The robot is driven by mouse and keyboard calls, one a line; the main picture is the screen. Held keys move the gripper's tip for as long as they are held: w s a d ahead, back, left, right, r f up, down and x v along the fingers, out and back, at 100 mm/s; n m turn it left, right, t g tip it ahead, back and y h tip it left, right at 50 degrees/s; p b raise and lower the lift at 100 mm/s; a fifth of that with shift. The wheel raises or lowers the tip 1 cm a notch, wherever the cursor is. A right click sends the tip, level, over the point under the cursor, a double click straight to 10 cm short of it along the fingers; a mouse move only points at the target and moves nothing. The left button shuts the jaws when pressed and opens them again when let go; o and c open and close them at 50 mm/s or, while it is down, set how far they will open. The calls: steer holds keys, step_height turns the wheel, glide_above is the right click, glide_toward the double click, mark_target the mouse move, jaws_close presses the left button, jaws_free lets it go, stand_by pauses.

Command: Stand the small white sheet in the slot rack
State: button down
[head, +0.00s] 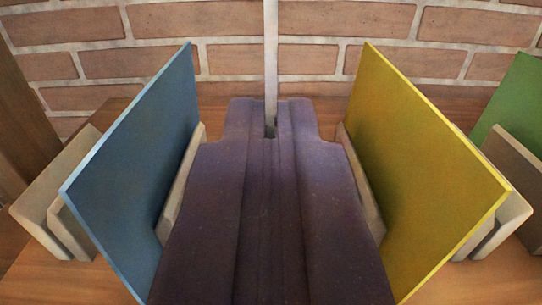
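My gripper (270,128) fills the middle of the view, dark purple, seen from behind. It is shut on the small white sheet (271,60), which shows edge-on as a thin upright strip running up past the top of the frame. The sheet's lower part is hidden by the gripper. The slot rack shows as pale grey-beige dividers (183,185) on both sides of my gripper. A blue sheet (150,165) stands between dividers on the left and a yellow sheet (415,175) on the right. The rack part beneath my gripper is hidden, so I cannot tell whether the white sheet touches it.
A green sheet (518,105) stands at the far right edge. The wooden surface (45,283) lies under the rack, and a brick wall (330,35) is behind. A brown upright piece (22,125) stands at the left edge. The blue and yellow sheets closely flank my gripper.

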steer(key=shift+f+b, duration=0.75)
steer(key=shift+f, duration=0.9)
steer(key=c, duration=1.1)
jaws_free()
steer(key=shift+o, duration=0.2)
steer(key=s+p, duration=0.4)
steer(key=s, duration=0.3)
